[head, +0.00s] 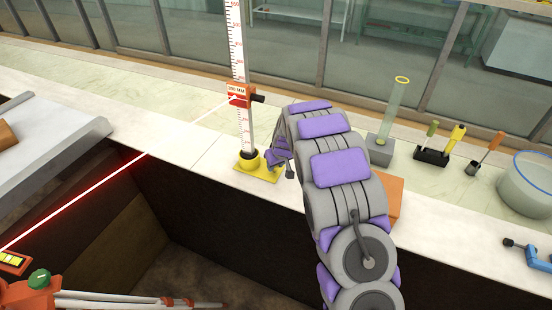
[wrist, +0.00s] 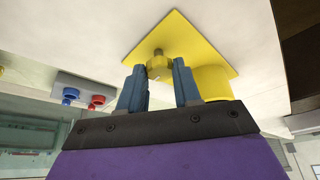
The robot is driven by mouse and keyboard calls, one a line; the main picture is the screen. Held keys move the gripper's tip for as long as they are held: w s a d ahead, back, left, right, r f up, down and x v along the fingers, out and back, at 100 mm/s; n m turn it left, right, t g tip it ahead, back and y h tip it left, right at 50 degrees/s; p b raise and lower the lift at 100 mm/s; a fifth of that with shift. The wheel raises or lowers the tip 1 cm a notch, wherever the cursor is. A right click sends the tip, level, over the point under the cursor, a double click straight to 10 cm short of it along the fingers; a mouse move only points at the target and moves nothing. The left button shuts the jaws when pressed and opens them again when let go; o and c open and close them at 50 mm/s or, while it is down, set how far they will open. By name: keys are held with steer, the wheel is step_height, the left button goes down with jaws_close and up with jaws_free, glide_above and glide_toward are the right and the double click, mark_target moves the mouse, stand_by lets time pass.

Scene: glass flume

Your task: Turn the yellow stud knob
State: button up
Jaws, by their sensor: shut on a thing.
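The yellow stud knob (wrist: 159,67) shows in the wrist view, standing on a yellow base plate (wrist: 190,45) beside a round yellow socket (wrist: 212,82). My gripper (wrist: 158,74) has its two blue fingers on either side of the knob and is shut on it. In the head view the base plate (head: 245,172) carries the upright white scale staff (head: 237,50) with an orange-red slider (head: 239,95). My gripper (head: 279,155) is at the right side of this plate. The knob is hidden there behind my gripper.
A glass cylinder (head: 396,110), a tool holder (head: 431,157) and a clear round vessel (head: 527,185) stand on the ledge to the right. An orange block (head: 394,199) is partly behind my arm. A dark pit lies in front, and a red beam crosses to the slider.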

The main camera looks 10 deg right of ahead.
steer(key=shift+a+r+m+h+p, duration=0.15)
steer(key=shift+m+h+p, duration=0.25)
steer(key=shift+m+p, duration=0.9)
steer(key=o, duration=1.1)
steer(key=shift+c, duration=0.2)
steer(key=p+v, duration=0.1)
steer(key=v, duration=1.6)
steer(key=shift+s+a, duration=0.2)
